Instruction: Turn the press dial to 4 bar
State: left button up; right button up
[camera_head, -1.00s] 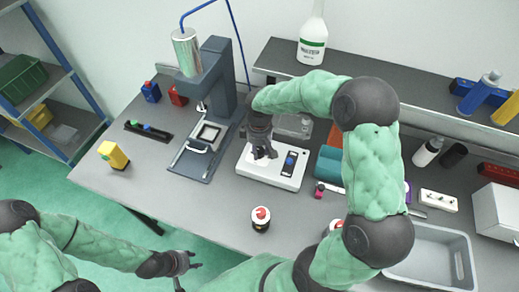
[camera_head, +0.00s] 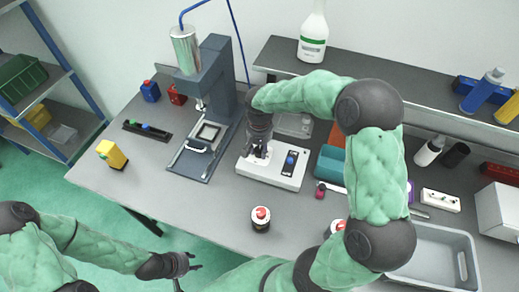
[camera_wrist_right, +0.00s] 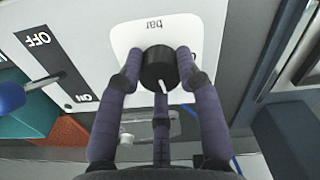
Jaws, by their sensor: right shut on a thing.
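The white control box (camera_head: 272,178) stands on the bench right of the grey press (camera_head: 216,85). My right gripper (camera_head: 257,152) reaches down to the box's left part and hides the dial in the head view. In the right wrist view the black round dial (camera_wrist_right: 158,68) sits between the purple fingers of my right gripper (camera_wrist_right: 158,80), which are shut on it. Its white pointer line points toward the picture's bottom. The word "bar" reads upside down above it; the scale numbers are mostly hidden. My left gripper (camera_head: 188,264) is open and empty in front of the bench.
The box also has an OFF/ON slot with a blue-knobbed lever (camera_wrist_right: 10,97). A round pot with a red-marked lid (camera_head: 261,218) stands in front of the box. A teal block (camera_head: 331,164) is to its right, and a grey tray (camera_head: 430,262) is further right.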

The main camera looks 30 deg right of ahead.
aim_at(260, 149)
jog(key=m, duration=0.3)
jog(key=shift+m+b, duration=0.35)
jog(key=shift+m, duration=0.05)
jog(key=shift+m+b, duration=0.3)
jog(key=shift+m, duration=1.6)
jog(key=o, duration=1.2)
jog(key=shift+c, duration=0.2)
notch_tip(260, 149, up, 12)
